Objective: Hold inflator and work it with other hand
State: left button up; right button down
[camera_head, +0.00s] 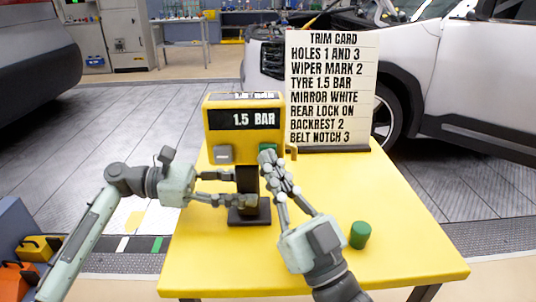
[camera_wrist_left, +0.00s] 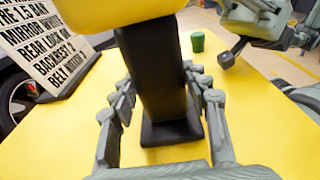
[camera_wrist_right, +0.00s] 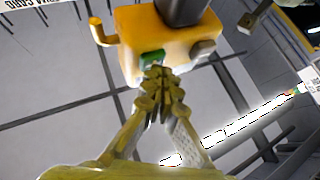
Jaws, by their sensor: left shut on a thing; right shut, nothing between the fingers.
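The yellow inflator (camera_head: 220,136) stands on the table on a black post with a flat black base (camera_head: 249,214). Its display reads 1.5 BAR. On its front are a grey button (camera_head: 222,155) and a green button (camera_head: 267,148). My left gripper (camera_head: 241,190) is shut on the black post (camera_wrist_left: 155,65), with a finger on each side below the yellow head. My right gripper (camera_head: 268,160) is shut and empty, its fingertips at the green button. In the right wrist view the tips (camera_wrist_right: 160,75) partly cover the green button (camera_wrist_right: 151,57); contact is hard to tell.
The trim card (camera_head: 333,85) stands behind the inflator and lists TYRE 1.5 BAR. A green cylinder (camera_head: 360,235) stands on the yellow table (camera_head: 410,250), right of my right gripper. The table's right side is otherwise clear. A silver car (camera_head: 465,85) is behind.

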dwell(0.5)
jog(key=shift+s, duration=0.9)
jog(key=shift+s, duration=2.55)
pick_arm(q)
jog(key=o, duration=1.1)
jog(key=shift+a, duration=0.1)
jog(key=a, duration=0.4)
jog(key=a+r, duration=0.1)
jog(key=a, duration=0.6)
jog(key=shift+a+r, duration=0.15)
jog(key=shift+a, duration=0.25)
